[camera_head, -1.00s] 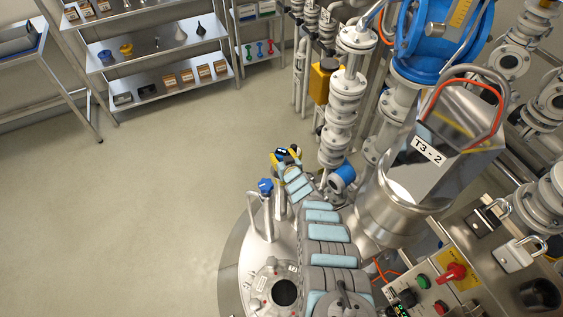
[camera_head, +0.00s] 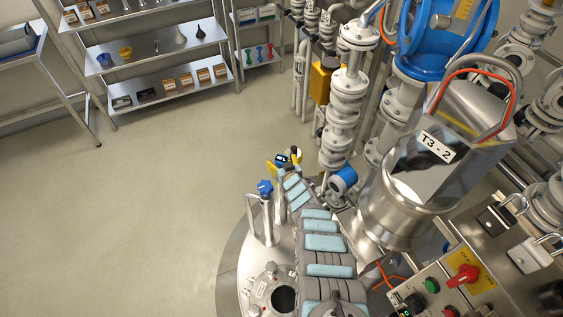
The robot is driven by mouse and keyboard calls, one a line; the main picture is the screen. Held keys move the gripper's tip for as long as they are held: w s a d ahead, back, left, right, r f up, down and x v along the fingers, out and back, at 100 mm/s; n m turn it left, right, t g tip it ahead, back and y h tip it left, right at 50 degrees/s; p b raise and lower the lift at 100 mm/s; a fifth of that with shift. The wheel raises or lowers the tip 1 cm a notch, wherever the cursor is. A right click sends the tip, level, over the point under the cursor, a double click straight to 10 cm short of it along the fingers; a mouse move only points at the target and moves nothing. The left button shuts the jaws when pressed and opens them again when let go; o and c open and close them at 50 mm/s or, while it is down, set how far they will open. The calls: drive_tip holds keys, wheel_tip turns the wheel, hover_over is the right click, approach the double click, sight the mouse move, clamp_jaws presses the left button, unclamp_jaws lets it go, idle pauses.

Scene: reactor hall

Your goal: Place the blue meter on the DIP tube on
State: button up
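A blue-topped fitting (camera_head: 265,187) sits on an upright metal tube (camera_head: 268,222) on the round steel vessel lid (camera_head: 250,250). A round blue instrument housing with a pale face (camera_head: 344,177) is to the right, beside the white flanged pipework. I cannot tell which of these is the blue meter. My grey arm with light blue panels reaches up across the lid. My gripper (camera_head: 287,159), with yellow and dark parts, is at its far end, above and right of the blue-topped fitting and apart from it in the picture. Its fingers are too small to read, and I cannot tell whether it holds anything.
A steel vessel marked T3-2 (camera_head: 437,147) and dense pipework crowd the right. A control panel with a red switch (camera_head: 463,275) and padlocks is at lower right. Shelves (camera_head: 155,58) with small items stand at the back. The floor on the left (camera_head: 130,220) is clear.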

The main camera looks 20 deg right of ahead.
drive_tip(key=shift+s+r+p, duration=0.15)
drive_tip(key=shift+r+p, duration=0.15)
drive_tip(key=shift+p, duration=0.2)
drive_tip(key=p+v, duration=0.2)
drive_tip(key=p, duration=0.1)
drive_tip(key=shift+s+r+p, duration=0.2)
drive_tip(key=shift+p, duration=0.1)
drive_tip(key=p+v, duration=0.8)
drive_tip(key=v, duration=0.1)
drive_tip(key=shift+f, duration=0.3)
drive_tip(key=shift+s, duration=0.15)
